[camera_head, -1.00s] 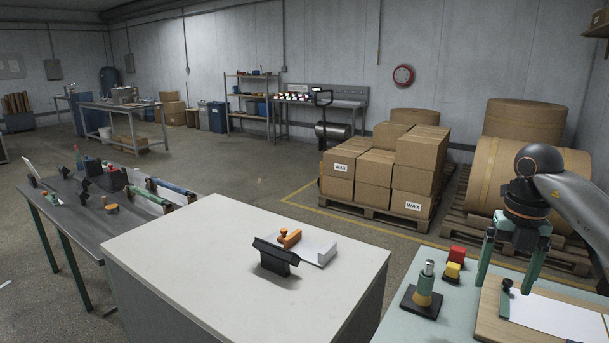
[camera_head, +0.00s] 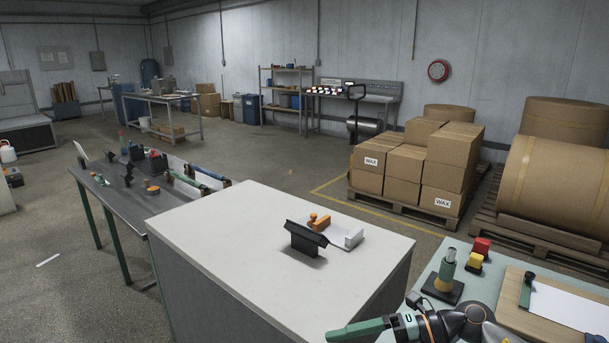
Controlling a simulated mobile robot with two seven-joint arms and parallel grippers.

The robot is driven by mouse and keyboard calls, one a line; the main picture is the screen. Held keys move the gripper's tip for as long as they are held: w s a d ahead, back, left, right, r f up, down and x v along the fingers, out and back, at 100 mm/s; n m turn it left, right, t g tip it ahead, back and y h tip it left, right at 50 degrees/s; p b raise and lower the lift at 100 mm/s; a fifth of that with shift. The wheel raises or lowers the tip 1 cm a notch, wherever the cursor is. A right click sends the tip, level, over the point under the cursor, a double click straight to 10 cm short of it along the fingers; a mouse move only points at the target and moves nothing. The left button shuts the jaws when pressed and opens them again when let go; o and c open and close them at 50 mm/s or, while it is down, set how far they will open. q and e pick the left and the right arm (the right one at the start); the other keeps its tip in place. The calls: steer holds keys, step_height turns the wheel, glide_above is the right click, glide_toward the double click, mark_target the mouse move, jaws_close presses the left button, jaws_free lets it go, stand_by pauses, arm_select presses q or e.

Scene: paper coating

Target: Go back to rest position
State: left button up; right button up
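My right gripper (camera_head: 352,331) is at the bottom edge of the head view, with its arm to the right of it. It points left, low in front of the white-topped cabinet. One green finger shows; the other cannot be made out, so its opening cannot be told. I see nothing held at the visible finger. My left gripper is not in view.
The white cabinet (camera_head: 220,232) bears a black holder (camera_head: 304,238) and an orange-handled tool (camera_head: 319,222). The pale green table (camera_head: 427,276) at right bears a stamp-like tool (camera_head: 444,279) and a board with paper (camera_head: 565,306). Open floor lies at left.

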steer(key=s+d+f+m+t+h, duration=0.15)
steer(key=f+m+t+h, duration=0.25)
steer(key=f+m+t, duration=0.55)
steer(key=s+d+f+m+t+h, duration=0.1)
steer(key=d+f+m+t+h, duration=0.35)
steer(key=m, duration=1.05)
steer(key=s+d+f+m+g+h, duration=0.1)
steer(key=s+f+m+g+h, duration=0.1)
steer(key=s+f, duration=0.4)
steer(key=s+d+f+m+g+h, duration=0.1)
steer(key=s+f+m+g, duration=0.2)
steer(key=s, duration=0.7)
step_height(320, 180, down, 4)
steer(key=shift+s+d+f+m+h, duration=0.2)
steer(key=shift+d+m+h, duration=0.15)
steer(key=shift+m, duration=0.8)
steer(key=shift+c, duration=0.2)
